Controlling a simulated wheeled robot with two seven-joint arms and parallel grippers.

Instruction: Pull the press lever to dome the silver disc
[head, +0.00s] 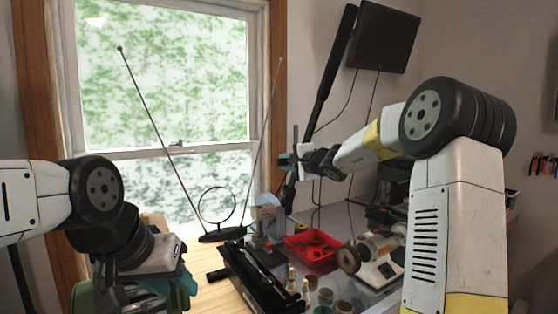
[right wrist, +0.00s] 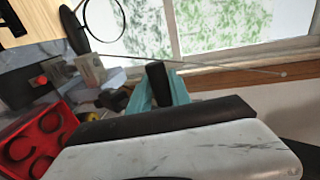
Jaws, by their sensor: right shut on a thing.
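A long black lever (head: 333,70) slants up to the right in front of the wall in the head view. My right gripper (head: 288,160) has its teal fingers shut on it low down. In the right wrist view the teal fingers (right wrist: 160,88) close around a black bar end. A small grey press-like device (head: 266,217) stands on the bench below; how the lever joins it is unclear. The silver disc cannot be made out. My left gripper (head: 180,278) is at the lower left, away from the lever, its jaws not clear.
A red tray (head: 312,246) with dark round parts sits mid-bench, beside a long black case (head: 258,278). A grinder-like machine (head: 376,262) stands to the right. A wire antenna (head: 222,235) stands before the window. Small bottles (head: 291,280) are near the front.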

